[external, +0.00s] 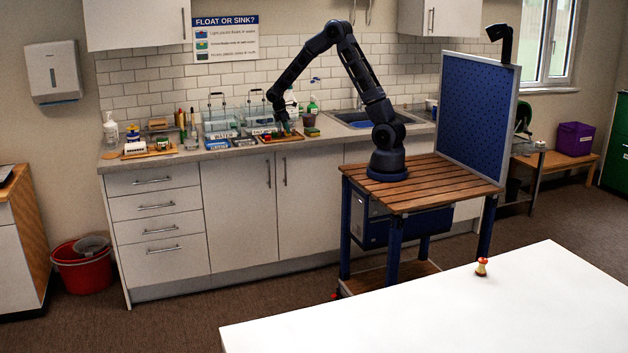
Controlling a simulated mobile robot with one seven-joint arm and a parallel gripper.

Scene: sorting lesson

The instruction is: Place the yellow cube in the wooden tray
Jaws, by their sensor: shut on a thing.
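My gripper (287,129) points down over the right part of the counter, low above a brown wooden tray (298,138). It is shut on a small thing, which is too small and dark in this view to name. I cannot make out the yellow cube; my gripper and the small scale may hide it. I cannot tell whether the held thing touches the tray.
Blue and white labelled trays (217,145) and clear tanks (221,125) stand close left of my gripper. Another wooden board (166,151) with items lies further left. A small dark block (312,132) sits to the right, before the sink (372,122).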

